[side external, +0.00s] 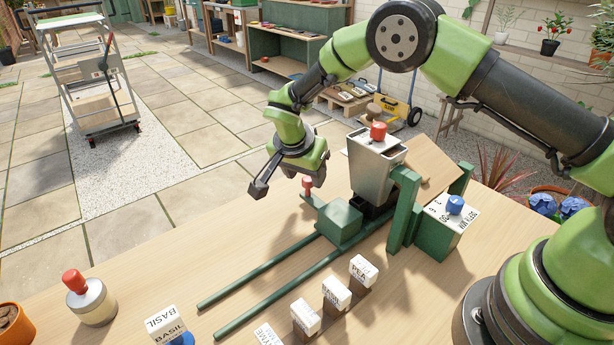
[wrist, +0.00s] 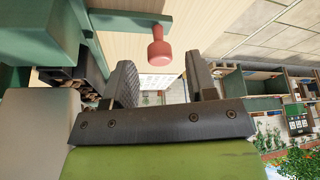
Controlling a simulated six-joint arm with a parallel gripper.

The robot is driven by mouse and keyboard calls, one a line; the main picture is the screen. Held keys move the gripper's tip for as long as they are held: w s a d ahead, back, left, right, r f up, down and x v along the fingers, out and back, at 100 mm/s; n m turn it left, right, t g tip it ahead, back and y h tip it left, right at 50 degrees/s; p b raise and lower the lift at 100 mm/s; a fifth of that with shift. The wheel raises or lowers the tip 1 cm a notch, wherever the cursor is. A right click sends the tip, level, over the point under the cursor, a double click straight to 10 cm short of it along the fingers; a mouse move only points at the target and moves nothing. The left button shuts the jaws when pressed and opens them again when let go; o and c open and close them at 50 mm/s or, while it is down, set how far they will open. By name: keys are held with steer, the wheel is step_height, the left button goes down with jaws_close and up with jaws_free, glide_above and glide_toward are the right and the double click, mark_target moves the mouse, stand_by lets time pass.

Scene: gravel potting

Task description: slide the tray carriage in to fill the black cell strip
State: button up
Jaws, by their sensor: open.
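The tray carriage shows a green block (side external: 339,222) on two long green rails (side external: 265,290). A green side bar (wrist: 125,20) carries an upright red knob (side external: 307,183), which also shows in the wrist view (wrist: 158,48). A grey hopper (side external: 370,175) with a red knob on top stands over the rails' far end. Dark parts under it, probably the black cell strip (side external: 372,208), are mostly hidden. Dark cells also show at the left in the wrist view (wrist: 90,72). My gripper (side external: 284,182) is open and empty near the red knob; its fingers (wrist: 164,80) appear apart from it.
A green box with a blue knob (side external: 455,205) stands right of the hopper's green frame (side external: 403,210). Several labelled blocks (side external: 336,295) line the front of the rails. The tabletop left of the rails is largely clear.

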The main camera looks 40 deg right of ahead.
steer(key=shift+x, duration=1)
jaws_close()
steer(key=shift+d, duration=2.3)
jaws_free()
steer(key=shift+a, duration=0.1)
steer(key=v, duration=1)
